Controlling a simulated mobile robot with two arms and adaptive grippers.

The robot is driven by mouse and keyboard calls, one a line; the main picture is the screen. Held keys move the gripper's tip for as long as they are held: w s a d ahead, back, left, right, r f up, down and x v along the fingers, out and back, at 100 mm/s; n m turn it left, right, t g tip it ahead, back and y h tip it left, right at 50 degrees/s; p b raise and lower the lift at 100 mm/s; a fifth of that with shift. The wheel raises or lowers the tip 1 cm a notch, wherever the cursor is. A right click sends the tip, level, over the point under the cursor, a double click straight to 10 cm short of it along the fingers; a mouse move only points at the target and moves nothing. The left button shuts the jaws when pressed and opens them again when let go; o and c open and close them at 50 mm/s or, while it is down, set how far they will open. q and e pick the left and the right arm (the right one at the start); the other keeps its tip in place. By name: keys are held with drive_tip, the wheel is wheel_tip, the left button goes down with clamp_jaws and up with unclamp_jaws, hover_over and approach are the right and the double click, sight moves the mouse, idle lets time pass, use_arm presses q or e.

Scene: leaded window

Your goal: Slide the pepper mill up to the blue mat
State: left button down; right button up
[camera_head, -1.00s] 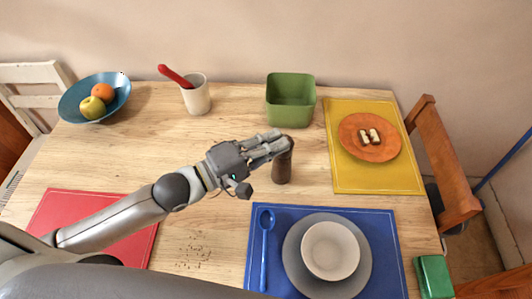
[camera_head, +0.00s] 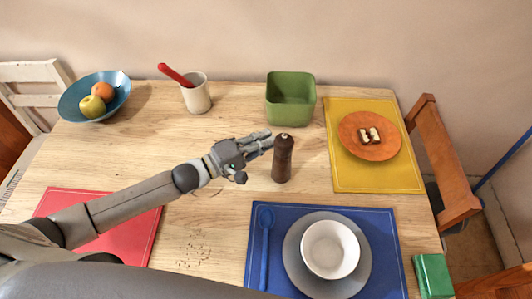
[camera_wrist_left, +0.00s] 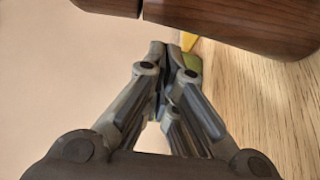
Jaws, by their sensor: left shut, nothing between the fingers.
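The dark brown pepper mill (camera_head: 283,160) stands upright on the table, behind the blue mat (camera_head: 386,275) with a strip of bare wood between them. My left gripper (camera_head: 268,140) is shut and empty, with its fingertips just left of the mill's upper part. I cannot tell whether they touch. In the left wrist view, the mill (camera_wrist_left: 240,22) crosses the top right, beyond the shut fingers (camera_wrist_left: 172,58). My right gripper is not in view.
A grey plate with a white bowl (camera_head: 330,249) and a blue spoon (camera_head: 265,240) lie on the blue mat. A green bin (camera_head: 291,112) stands behind the mill, and a yellow mat (camera_head: 400,180) lies to its right. A red mat (camera_head: 120,235) is at front left.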

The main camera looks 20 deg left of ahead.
use_arm(q)
wheel_tip(320, 180, down, 5)
drive_tip(key=shift+r, duration=0.15)
drive_tip(key=shift+s+d, duration=0.25)
drive_tip(key=shift+s, duration=0.25)
drive_tip(key=shift+s+d+p, duration=0.2)
drive_tip(key=shift+s+p, duration=0.15)
drive_tip(key=shift+p, duration=0.2)
drive_tip(key=s, duration=0.1)
drive_tip(key=s+d+p, duration=0.1)
drive_tip(key=s, duration=0.1)
drive_tip(key=shift+d+r+p, duration=0.1)
drive_tip(key=shift+d+p, duration=0.15)
drive_tip(key=shift+p, duration=0.1)
drive_tip(key=shift+s, duration=0.15)
